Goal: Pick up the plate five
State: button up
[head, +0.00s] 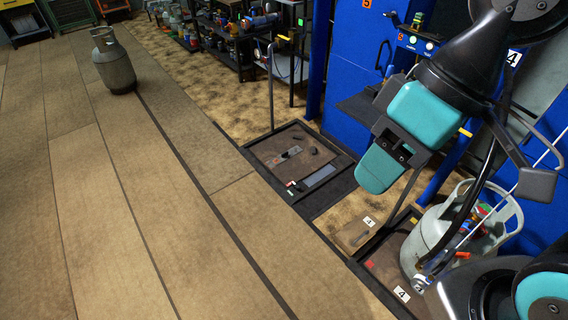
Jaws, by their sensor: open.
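Small orange number plates sit on the blue machine, one at the top edge of the head view (367,3) and one lower right (401,37). Their digits are too small to read surely, so I cannot tell which is plate five. White plates marked 4 show on the machine (514,58), on the floor by the scale (369,221) and on the scale's front edge (402,293). My gripper (398,145), black and teal, hangs in front of the machine, pointing down and left. It looks open and empty, apart from any plate.
A grey gas cylinder (440,238) stands on the near right scale. Another scale (292,160) with a post lies left of my gripper. A lone cylinder (115,62) stands far left on the open wooden floor (110,190). Shelves with bottles line the back.

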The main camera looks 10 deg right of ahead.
aim_at(276, 161)
jog(key=u, duration=0.65)
jog(key=i, duration=1.05)
jog(key=u, duration=0.7)
jog(key=i, duration=1.4)
jog(key=z, duration=0.85)
jog(key=i, duration=1.2)
jog(key=z, duration=0.85)
